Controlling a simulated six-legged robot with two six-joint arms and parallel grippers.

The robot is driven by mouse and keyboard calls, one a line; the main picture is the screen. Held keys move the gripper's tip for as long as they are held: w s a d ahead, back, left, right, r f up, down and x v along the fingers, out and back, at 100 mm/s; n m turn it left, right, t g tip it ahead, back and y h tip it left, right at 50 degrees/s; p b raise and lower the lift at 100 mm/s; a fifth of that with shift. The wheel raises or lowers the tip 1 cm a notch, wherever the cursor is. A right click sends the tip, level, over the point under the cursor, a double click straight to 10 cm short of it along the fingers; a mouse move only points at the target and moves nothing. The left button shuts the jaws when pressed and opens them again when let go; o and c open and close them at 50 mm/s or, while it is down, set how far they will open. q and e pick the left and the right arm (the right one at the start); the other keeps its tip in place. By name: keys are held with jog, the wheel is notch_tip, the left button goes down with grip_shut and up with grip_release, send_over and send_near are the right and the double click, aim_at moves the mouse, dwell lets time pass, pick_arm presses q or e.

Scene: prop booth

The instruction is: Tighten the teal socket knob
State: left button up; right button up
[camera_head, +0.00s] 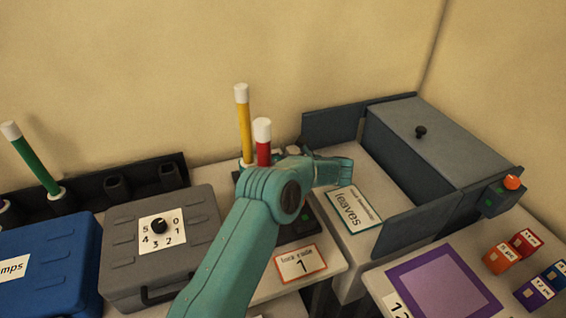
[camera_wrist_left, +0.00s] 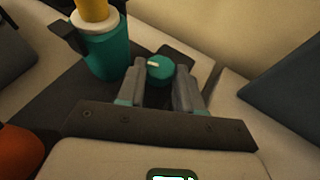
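The teal knob (camera_wrist_left: 160,71), with a pale pointer mark, sits between the fingertips of my left gripper (camera_wrist_left: 160,78) in the left wrist view. The fingers stand close on both sides of it; whether they press on it I cannot tell. Left of it is a teal socket (camera_wrist_left: 107,58) with a white collar and a yellow rod (camera_wrist_left: 93,9) standing in it. In the head view my teal left arm covers the knob, and the yellow rod (camera_head: 243,125) stands beside a white-topped red rod (camera_head: 263,150). My right gripper is not in view.
A grey case (camera_head: 195,225) with a numbered dial and a blue case (camera_head: 45,270) are at left. A green rod (camera_head: 32,160) stands behind them.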

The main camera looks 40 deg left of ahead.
pick_arm(q)
jog(key=shift+s+m+t+b, duration=0.2)
jog(key=shift+m+t+b, duration=0.1)
jog(key=shift+m+t, duration=0.55)
jog(key=o, duration=1)
jog(key=shift+o, duration=0.2)
jog(key=shift+d, duration=0.1)
jog(key=b+v, duration=0.1)
jog(key=v, duration=1.5)
jog(key=shift+r+b, duration=0.2)
jog(key=shift+b, duration=0.1)
jog(key=shift+s, duration=0.15)
